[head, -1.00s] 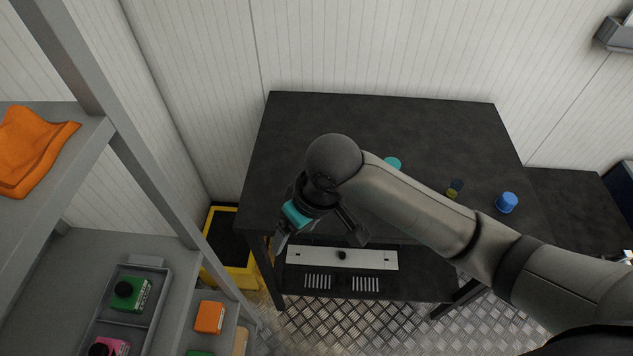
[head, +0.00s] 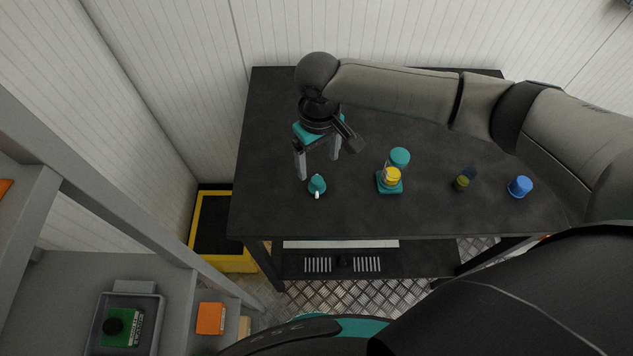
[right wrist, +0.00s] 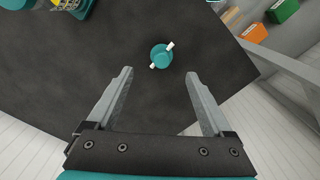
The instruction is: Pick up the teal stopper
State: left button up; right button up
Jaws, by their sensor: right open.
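The teal stopper (head: 317,185) stands on the dark table (head: 270,120) near its front left part, with a small white piece at its side. In the right wrist view the stopper (right wrist: 161,56) shows a white piece on each of two sides and lies beyond the fingertips, between their lines. My right gripper (head: 318,166) is open and empty, above the table and just behind the stopper in the head view. Its fingers (right wrist: 158,76) point toward the stopper and do not touch it. My left gripper is not in view.
Right of the stopper stand a teal-based item with a yellow part (head: 391,180), a teal cap (head: 400,157), a dark yellowish cup (head: 461,182) and a blue cup (head: 520,186). A shelf with a tray (head: 125,320) is at left. A yellow-rimmed bin (head: 196,228) stands beside the table.

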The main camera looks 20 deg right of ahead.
aim_at(318, 181)
jog(key=f+b, duration=0.1)
jog(key=f, duration=0.7)
jog(key=shift+s, duration=0.2)
grip_shut()
dwell(0.4)
jog(key=shift+r, duration=0.1)
